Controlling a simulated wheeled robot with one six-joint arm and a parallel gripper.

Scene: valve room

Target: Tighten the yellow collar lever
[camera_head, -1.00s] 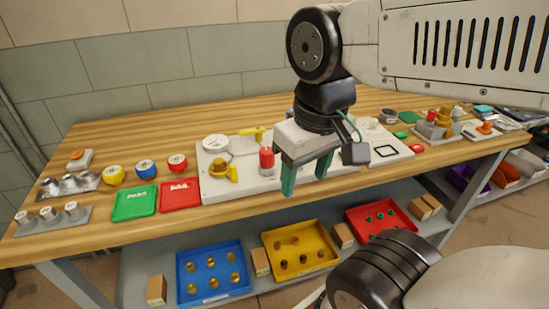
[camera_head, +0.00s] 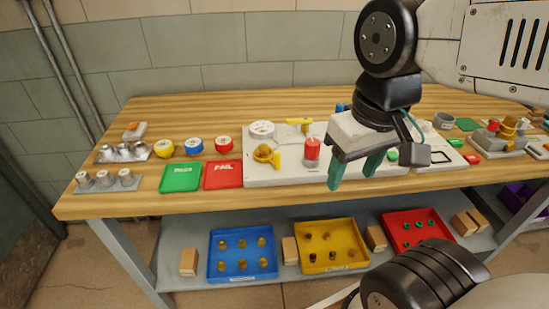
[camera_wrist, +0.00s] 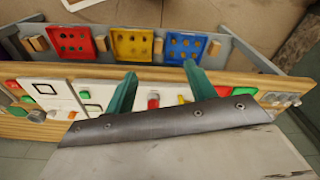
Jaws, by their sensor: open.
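A brass collar (camera_head: 263,153) with a yellow lever (camera_head: 278,158) stands on the white panel (camera_head: 262,175), left of a red cylinder (camera_head: 312,150). A second yellow lever (camera_head: 299,121) lies level at the panel's back edge. I cannot tell for sure which one is the collar lever. My gripper (camera_head: 354,172) has two green fingers, apart and empty, above the front of the panel, right of both levers and the red cylinder. In the wrist view, the fingers (camera_wrist: 160,75) are spread, and a small yellow part (camera_wrist: 181,99) shows between them beside the red cylinder (camera_wrist: 153,101).
Green (camera_head: 181,177) and red (camera_head: 222,175) trays lie left of the panel, with yellow, blue and red round parts behind. Blue (camera_head: 216,272), yellow (camera_head: 301,266) and red (camera_head: 393,246) bins sit on the lower shelf. The wooden bench top (camera_head: 150,205) is bare at front left.

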